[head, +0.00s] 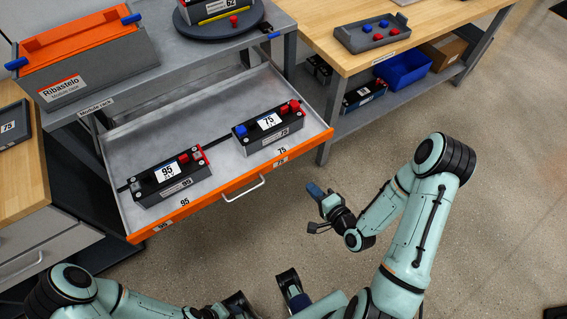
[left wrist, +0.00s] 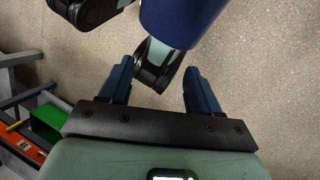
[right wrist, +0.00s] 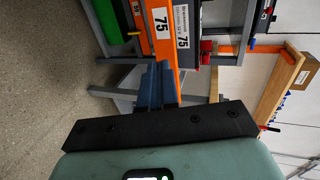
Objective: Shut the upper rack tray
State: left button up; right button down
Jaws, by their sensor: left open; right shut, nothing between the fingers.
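The upper rack tray (head: 219,104) is pulled out of the grey module rack. Its orange front (head: 205,203) has a silver handle (head: 243,190), and it holds a black module marked 95 (head: 150,190) and one marked 75 (head: 250,135). My right gripper (head: 316,190) is shut and empty, to the right of the handle and apart from it in the head view. In the right wrist view its closed fingers (right wrist: 159,84) overlap the orange front (right wrist: 162,50) with its 75 labels; contact cannot be told. My left gripper (left wrist: 160,88) is open and empty over the floor.
An orange-topped Ribastelo case (head: 85,65) and a dark round turntable (head: 220,22) stand on the rack top. A wooden bench (head: 350,55) with a grey parts tray (head: 372,35) and a blue bin (head: 403,70) is at right. Floor before the tray is open.

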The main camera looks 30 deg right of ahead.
jog(key=b, duration=0.7)
send_near(285, 157)
jog(key=x, duration=0.5)
jog(key=shift+w+f, duration=0.25)
jog(key=shift+f, duration=0.05)
pick_arm(q)
jog(key=w+f+t, duration=0.1)
jog(key=w+f, duration=0.3)
jog(key=f, duration=0.2)
jog(key=shift+a+f+t, duration=0.2)
jog(key=shift+a+t, duration=0.1)
jog(key=shift+a, duration=0.15)
pick_arm(e)
jog(key=shift+w, duration=0.45)
